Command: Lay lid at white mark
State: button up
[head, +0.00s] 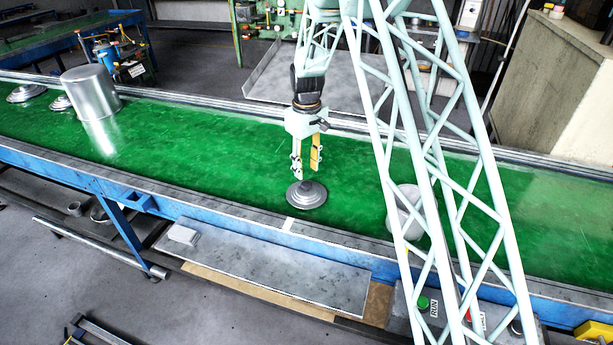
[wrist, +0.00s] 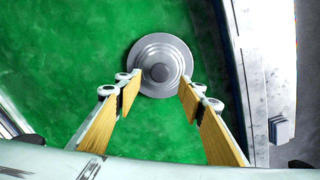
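A round grey metal lid with a small dark knob (head: 307,194) lies flat on the green belt, near its front edge. It also shows in the wrist view (wrist: 160,52). My gripper (head: 306,176) points down just above the lid. In the wrist view its two yellow-padded fingers (wrist: 160,88) stand apart with nothing between the pads, their tips at the lid's near side. A white mark (head: 288,224) is on the belt's front rail, in front of the lid and slightly left. I cannot make the mark out in the wrist view.
A tall metal pot (head: 91,92) stands on the belt at the left, with more lids (head: 25,93) beside it. Another pale round metal thing (head: 408,212) is partly hidden behind my lattice arm at the right. The belt left of the lid is clear.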

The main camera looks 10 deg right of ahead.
jog(key=shift+r, duration=2.05)
